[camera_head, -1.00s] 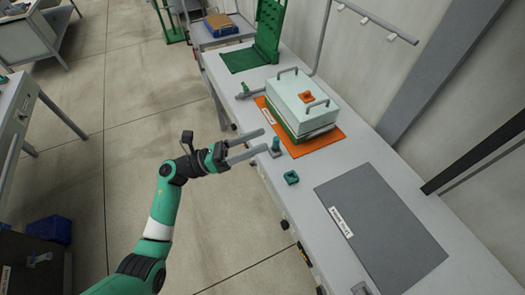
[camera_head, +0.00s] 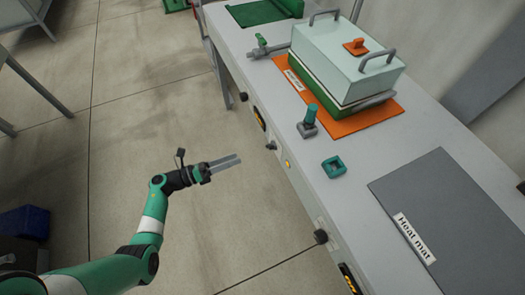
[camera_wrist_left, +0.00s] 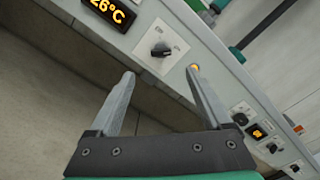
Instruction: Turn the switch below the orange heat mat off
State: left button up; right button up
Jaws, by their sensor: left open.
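The orange heat mat (camera_head: 368,121) lies on the bench under a pale lidded box with a green lower part. Below it on the bench's front panel is a dark rotary switch (camera_head: 271,145), with a lit yellow lamp (camera_head: 287,163) beside it. The left wrist view shows this switch (camera_wrist_left: 161,49) close up between a 26°C display (camera_wrist_left: 110,12) and the lamp (camera_wrist_left: 194,66); its printed labels are too small to read. My left gripper (camera_head: 239,160) is open and empty, in front of the panel and apart from the switch. My right gripper is not in view.
A grey mat labelled "Heat mat" (camera_head: 455,220) lies nearer on the bench. Another black knob (camera_head: 321,237) and display (camera_head: 348,280) are on the panel below it. A teal-topped post (camera_head: 310,116) and a teal square piece (camera_head: 334,167) stand near the bench edge. The floor in front is clear.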

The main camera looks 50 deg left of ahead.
aim_at(267, 147)
pick_arm(q)
jog(key=b+x, duration=0.3)
jog(key=x, duration=0.7)
jog(key=shift+w+d+f+b, duration=0.1)
jog(key=shift+w+d+b, duration=0.15)
jog(key=shift+d+b, duration=0.05)
jog(key=shift+w+d, duration=0.15)
jog(key=shift+w, duration=0.25)
grip_shut()
